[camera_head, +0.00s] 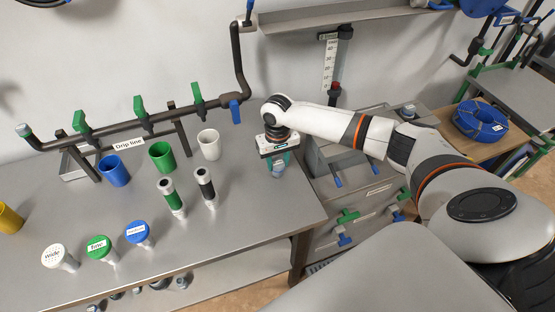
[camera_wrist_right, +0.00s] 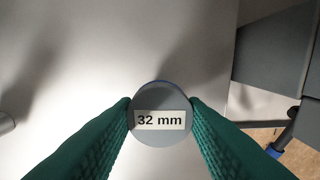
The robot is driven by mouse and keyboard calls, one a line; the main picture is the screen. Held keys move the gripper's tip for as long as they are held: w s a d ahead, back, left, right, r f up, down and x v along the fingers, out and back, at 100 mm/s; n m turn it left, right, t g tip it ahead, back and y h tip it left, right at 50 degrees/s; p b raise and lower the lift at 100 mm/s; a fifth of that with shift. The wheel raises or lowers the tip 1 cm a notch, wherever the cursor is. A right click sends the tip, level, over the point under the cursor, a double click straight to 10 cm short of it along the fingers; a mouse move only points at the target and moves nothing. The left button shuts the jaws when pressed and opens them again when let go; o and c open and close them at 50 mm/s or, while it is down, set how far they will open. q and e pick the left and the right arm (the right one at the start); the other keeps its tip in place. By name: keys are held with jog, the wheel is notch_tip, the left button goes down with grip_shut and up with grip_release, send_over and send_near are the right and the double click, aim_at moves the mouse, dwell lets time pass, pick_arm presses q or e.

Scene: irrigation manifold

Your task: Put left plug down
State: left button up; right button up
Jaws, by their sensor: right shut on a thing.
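My right gripper (camera_head: 278,163) is over the right end of the metal table (camera_head: 255,207), pointing down. In the right wrist view its green ridged fingers (camera_wrist_right: 160,115) are shut on a round grey plug (camera_wrist_right: 160,138) labelled "32 mm", with a bit of blue at its far rim. My left gripper does not show.
Blue (camera_head: 114,171), green (camera_head: 162,156) and white (camera_head: 209,145) cups stand under the drip line pipe (camera_head: 120,124). Two cylinders (camera_head: 171,198) (camera_head: 206,188) and capped pieces labelled "wide" (camera_head: 54,256), green (camera_head: 98,247) and blue (camera_head: 138,233) stand left of the gripper. Drawers (camera_head: 350,205) stand right.

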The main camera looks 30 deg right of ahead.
aim_at(278, 163)
jog(key=shift+f, duration=0.2)
jog(key=o, duration=1.1)
notch_tip(278, 163, up, 12)
jog(key=shift+r+b, duration=0.2)
jog(key=shift+b, duration=0.5)
